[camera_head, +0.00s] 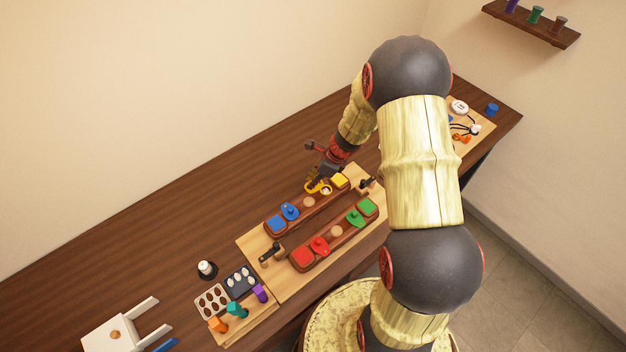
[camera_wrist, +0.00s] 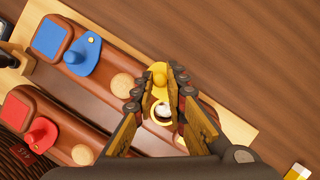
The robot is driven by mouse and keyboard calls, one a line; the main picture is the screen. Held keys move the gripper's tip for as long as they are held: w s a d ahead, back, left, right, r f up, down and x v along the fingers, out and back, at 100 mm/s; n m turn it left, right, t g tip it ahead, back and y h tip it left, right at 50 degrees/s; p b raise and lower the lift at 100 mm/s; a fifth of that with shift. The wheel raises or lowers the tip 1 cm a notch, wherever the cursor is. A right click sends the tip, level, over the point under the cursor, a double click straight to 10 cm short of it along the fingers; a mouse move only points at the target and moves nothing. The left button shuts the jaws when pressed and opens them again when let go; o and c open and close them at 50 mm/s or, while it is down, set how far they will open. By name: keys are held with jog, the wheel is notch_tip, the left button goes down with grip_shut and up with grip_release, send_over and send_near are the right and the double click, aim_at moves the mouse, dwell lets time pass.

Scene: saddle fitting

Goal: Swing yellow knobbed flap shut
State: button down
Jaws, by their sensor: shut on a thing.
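The yellow knobbed flap (camera_head: 314,186) is on the far brown bar of the wooden board, beside a square yellow block (camera_head: 339,180). In the wrist view its yellow knob (camera_wrist: 158,70) stands between my fingertips. In the head view the gripper (camera_head: 322,180) partly hides the flap. My fingers hide much of the flap and the yellow block in the wrist view.
On the same bar are a blue flap (camera_head: 290,210) and a wooden disc (camera_head: 309,202). The near bar carries a red flap (camera_head: 319,245) and a green flap (camera_head: 355,217). Dark clamps (camera_head: 271,253) stand at the board's ends. The tabletop behind is clear.

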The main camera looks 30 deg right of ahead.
jog(key=n, duration=0.1)
jog(key=n+g, duration=0.1)
jog(key=n, duration=0.1)
jog(key=s+n+y+p, duration=0.1)
jog(key=n, duration=0.1)
jog(key=shift+d+g, duration=0.3)
jog(key=shift+g, duration=0.1)
jog(key=n, duration=0.2)
jog(key=n+g, duration=0.1)
jog(key=n, duration=0.1)
jog(key=s+d+n+g, duration=0.1)
jog(key=n, duration=0.1)
jog(key=n+g, duration=0.1)
jog(key=n, duration=0.1)
jog(key=d+n+g, duration=0.1)
jog(key=n, duration=0.2)
jog(key=shift+s+d+h, duration=0.1)
jog(key=shift+h, duration=0.2)
jog(key=shift+d+n+g+h, duration=0.25)
jog(key=shift+n+h, duration=0.1)
jog(key=shift+n, duration=0.65)
jog(key=shift+d+n+g+h, duration=0.25)
jog(key=shift+n+h, duration=0.1)
jog(key=shift+n, duration=0.65)
jog(key=c, duration=1.9)
grip_release()
jog(key=shift+o, duration=0.5)
